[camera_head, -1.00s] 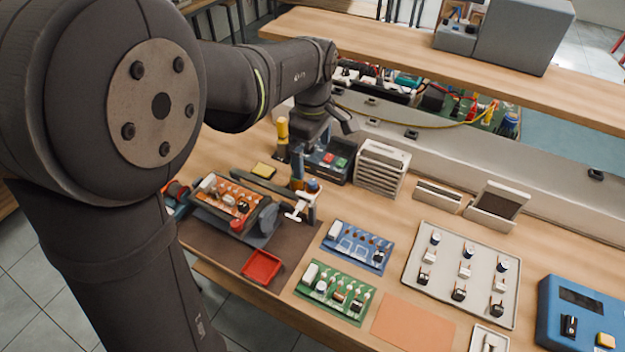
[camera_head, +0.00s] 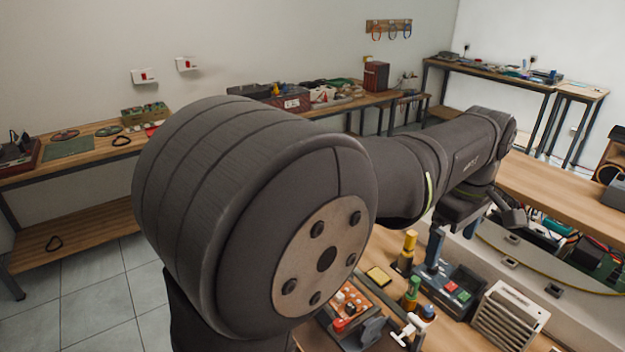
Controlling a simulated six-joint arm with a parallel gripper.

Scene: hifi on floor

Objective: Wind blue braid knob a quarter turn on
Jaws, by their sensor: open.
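A small blue-and-white part (camera_head: 428,311), perhaps the blue braid knob, sits beside a green upright piece (camera_head: 412,291) on the bench; it is too small to be sure. A pale T-shaped clamp (camera_head: 408,329) is just below and left of it. My gripper (camera_head: 438,246) hangs above and behind these things, pointing down with its fingers apart. It appears empty and clear of the blue part. My upper arm fills the middle of the view and hides much of the bench's left side.
An orange circuit board (camera_head: 347,301) in a holder is left of the clamp. A yellow-topped tool (camera_head: 409,242) stands near my gripper. A dark tray (camera_head: 457,290) with red and green pieces and a pale slatted rack (camera_head: 508,318) stand to the right.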

